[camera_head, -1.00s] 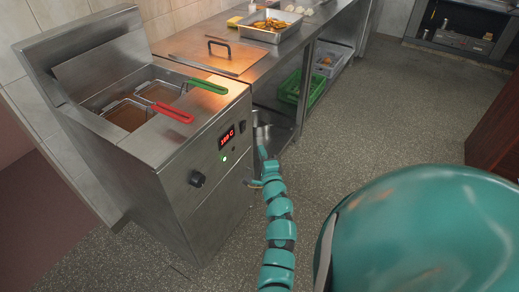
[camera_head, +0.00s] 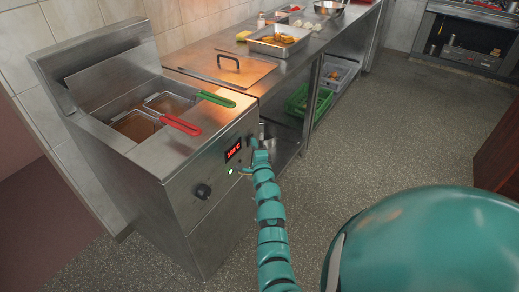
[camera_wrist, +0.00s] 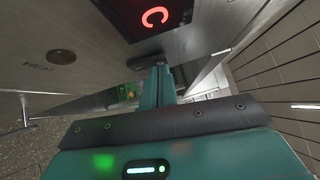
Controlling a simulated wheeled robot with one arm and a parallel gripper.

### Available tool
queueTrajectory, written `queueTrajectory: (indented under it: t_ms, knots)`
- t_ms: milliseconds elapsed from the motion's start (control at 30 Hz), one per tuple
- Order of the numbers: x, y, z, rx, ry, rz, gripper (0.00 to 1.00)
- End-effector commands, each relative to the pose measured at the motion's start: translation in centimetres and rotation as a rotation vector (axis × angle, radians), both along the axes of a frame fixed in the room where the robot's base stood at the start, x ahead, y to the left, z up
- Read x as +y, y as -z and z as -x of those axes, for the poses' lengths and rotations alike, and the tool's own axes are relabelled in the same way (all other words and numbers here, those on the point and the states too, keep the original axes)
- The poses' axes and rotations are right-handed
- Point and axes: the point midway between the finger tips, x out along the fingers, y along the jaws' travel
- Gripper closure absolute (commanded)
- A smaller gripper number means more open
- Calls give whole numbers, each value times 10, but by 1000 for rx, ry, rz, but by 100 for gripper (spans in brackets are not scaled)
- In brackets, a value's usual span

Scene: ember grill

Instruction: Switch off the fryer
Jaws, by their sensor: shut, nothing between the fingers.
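The steel fryer (camera_head: 190,205) stands at the left, with two baskets in its wells. Its front panel has a red lit display (camera_head: 233,150), a lit green lamp (camera_head: 231,171) and a black knob (camera_head: 203,191). My gripper (camera_head: 253,145) is shut and empty at the right part of this panel, just right of the display. It hides the dark switch there in the head view. In the wrist view my shut fingers (camera_wrist: 158,86) point at the panel below the display (camera_wrist: 152,18), close to a small dark part (camera_wrist: 165,67). I cannot tell whether they touch it.
A red-handled basket (camera_head: 180,123) and a green-handled basket (camera_head: 215,98) jut over the fryer's front. A steel counter (camera_head: 290,62) with a food tray (camera_head: 279,47) adjoins it. A green crate (camera_head: 303,101) sits on the lower shelf. The floor to the right is clear.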

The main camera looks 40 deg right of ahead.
Motion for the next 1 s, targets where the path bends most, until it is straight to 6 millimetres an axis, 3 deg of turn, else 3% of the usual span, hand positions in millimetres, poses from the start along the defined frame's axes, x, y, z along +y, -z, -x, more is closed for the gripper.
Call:
queueTrajectory:
  t_ms: [567,633,1000]
  knots:
    - [2,-9,-5,44,2,19,100]
    - [1,-2,-4,40,2,17,100]
    - [5,-5,3,41,-1,16,100]
